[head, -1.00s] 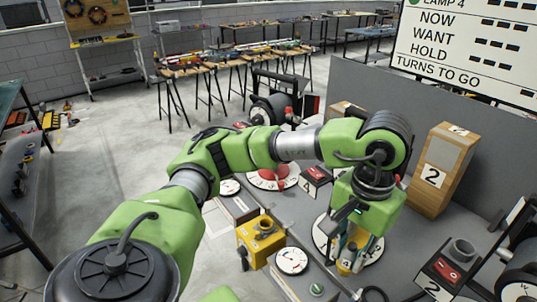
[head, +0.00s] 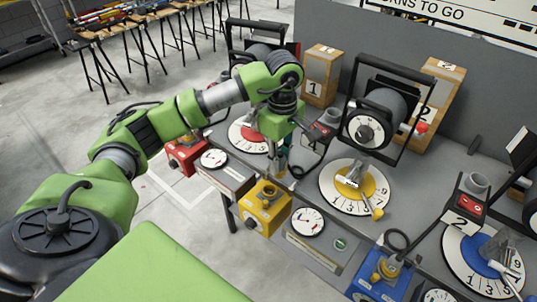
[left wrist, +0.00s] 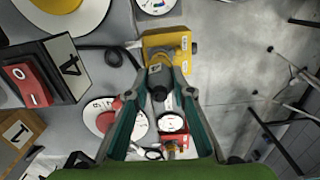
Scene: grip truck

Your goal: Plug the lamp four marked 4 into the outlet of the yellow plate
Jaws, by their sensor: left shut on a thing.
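The yellow outlet box (head: 265,203) stands at the table's front edge, left of the round yellow-centred plate (head: 340,205). It also shows in the left wrist view (left wrist: 160,40). My left gripper (head: 281,170) points down just behind the box. In the left wrist view its fingers (left wrist: 158,85) are shut on a dark plug (left wrist: 159,92), close to the yellow box's socket. I cannot tell whether the plug touches it. A black cable (left wrist: 95,52) runs near the fingers. The box marked 4 (left wrist: 68,66), with a red switch, stands nearby. My right gripper is out of view.
A red outlet box (head: 186,155) stands to the left and a blue one (head: 380,277) to the right along the front edge. A lamp with a black frame (head: 372,115) stands behind the yellow-centred plate. A wooden block marked 1 (head: 318,75) is at the back.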

